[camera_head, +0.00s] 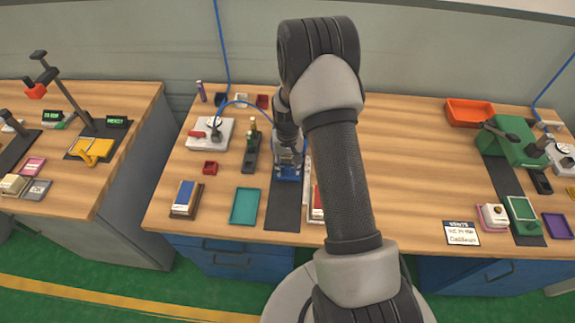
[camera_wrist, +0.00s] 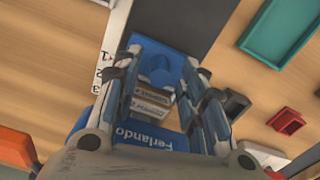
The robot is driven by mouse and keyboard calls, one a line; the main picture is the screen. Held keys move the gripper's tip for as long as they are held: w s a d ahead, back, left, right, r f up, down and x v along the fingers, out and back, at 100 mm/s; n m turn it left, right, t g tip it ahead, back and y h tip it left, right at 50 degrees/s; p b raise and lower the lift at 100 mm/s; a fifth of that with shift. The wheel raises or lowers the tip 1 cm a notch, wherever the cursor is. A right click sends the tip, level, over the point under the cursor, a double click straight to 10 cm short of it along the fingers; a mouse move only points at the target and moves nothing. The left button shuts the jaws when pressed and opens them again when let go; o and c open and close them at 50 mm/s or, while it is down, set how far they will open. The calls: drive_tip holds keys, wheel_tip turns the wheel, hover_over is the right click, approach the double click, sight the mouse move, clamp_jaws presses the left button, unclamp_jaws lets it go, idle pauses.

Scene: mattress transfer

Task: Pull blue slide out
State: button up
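The fingers do not visibly touch the knob. Printed blocks and a blue "Ferlando" part (camera_wrist: 150,135) show between the fingers, nearer the palm.
A teal tray (camera_head: 246,206) and a small red bin (camera_head: 210,168) lie left of the dark strip. A dark stand with bottles (camera_head: 251,150) is close beside my gripper. My arm hides part of the table; the table right of it is mostly clear.

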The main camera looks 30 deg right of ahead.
drive_tip(key=shift+c, duration=0.2)
clamp_jaws()
idle(0.5)
